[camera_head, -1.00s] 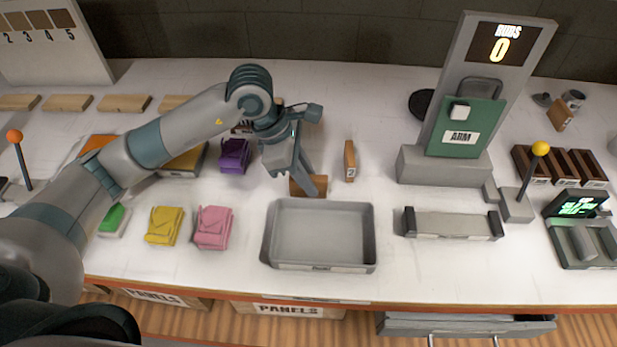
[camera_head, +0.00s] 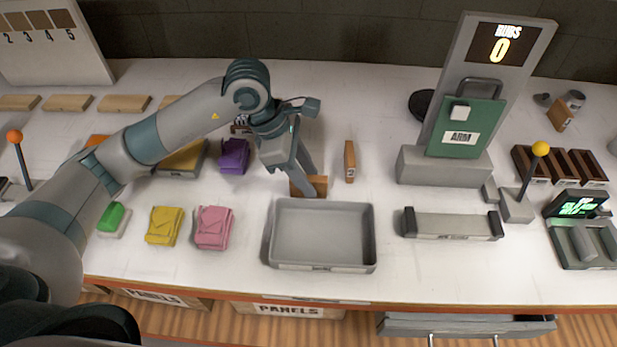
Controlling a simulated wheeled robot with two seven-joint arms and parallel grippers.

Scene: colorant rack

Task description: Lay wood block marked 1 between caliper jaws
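A brown wood block (camera_head: 319,184) stands on the white table just behind the grey tray; no number on it can be read. My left gripper (camera_head: 306,187) reaches down at this block, one finger crossing in front of it. The other finger is hidden, so I cannot tell whether it grips. A second upright wood block (camera_head: 349,161) stands to the right, its marking too small to read. A low grey fixture with dark upright ends (camera_head: 452,226), which looks like the caliper, lies right of the tray with nothing between its ends. My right gripper is not in view.
The empty grey tray (camera_head: 322,268) sits in front of my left gripper. Pink (camera_head: 213,227), yellow (camera_head: 164,226) and purple (camera_head: 234,156) folded pieces lie left. A display stand (camera_head: 445,165) rises behind the fixture. A yellow-knobbed lever (camera_head: 540,149) stands right of it.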

